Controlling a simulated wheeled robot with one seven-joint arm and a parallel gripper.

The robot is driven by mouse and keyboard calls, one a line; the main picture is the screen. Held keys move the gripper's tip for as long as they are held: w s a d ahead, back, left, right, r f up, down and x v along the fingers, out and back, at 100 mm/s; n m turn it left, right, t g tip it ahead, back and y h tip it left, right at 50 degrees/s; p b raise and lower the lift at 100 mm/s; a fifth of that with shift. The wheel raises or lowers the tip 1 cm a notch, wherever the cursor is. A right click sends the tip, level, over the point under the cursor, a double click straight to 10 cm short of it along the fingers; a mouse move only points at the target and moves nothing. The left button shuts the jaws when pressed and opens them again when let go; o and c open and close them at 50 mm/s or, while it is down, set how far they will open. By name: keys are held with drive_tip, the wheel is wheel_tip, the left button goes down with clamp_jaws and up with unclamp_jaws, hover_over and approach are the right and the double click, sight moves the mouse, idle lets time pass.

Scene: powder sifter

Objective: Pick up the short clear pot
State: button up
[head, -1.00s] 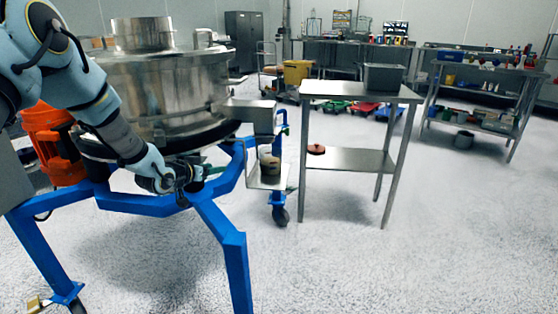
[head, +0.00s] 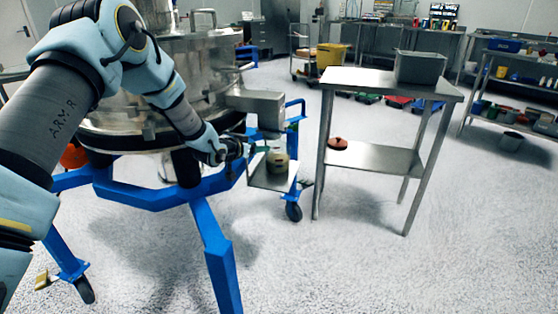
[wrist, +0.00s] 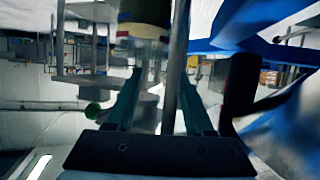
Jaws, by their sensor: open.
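The short clear pot (head: 278,163), with tan contents, stands on a small metal shelf (head: 270,181) below the sifter's spout (head: 258,104). My gripper (head: 246,152) is just left of the pot in the head view, at about its height. In the tilted, blurred wrist view, a pot (wrist: 144,32) with dark contents and a clear part shows beyond my fingers. My gripper (wrist: 162,82) is open there, with its two green fingers apart and nothing clearly held between them. I cannot tell the exact gap between fingers and pot.
The steel sifter (head: 165,60) stands on a blue frame (head: 150,198) at left. A steel table (head: 375,82) stands right of the shelf, with a grey bin (head: 420,67) on top and a red-brown lid-like disc (head: 338,143) on its lower shelf. The floor in front is clear.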

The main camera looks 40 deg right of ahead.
sight(272, 145)
drive_tip(key=shift+w+p+x, duration=0.15)
drive_tip(key=shift+p+x, duration=0.1)
drive_tip(key=shift+x, duration=1.2)
drive_tip(key=shift+w+p+x, duration=0.15)
drive_tip(key=shift+p+x, duration=0.05)
drive_tip(key=shift+x, duration=1.2)
drive_tip(key=shift+a+f, duration=0.1)
clamp_jaws()
drive_tip(key=shift+f, duration=0.15)
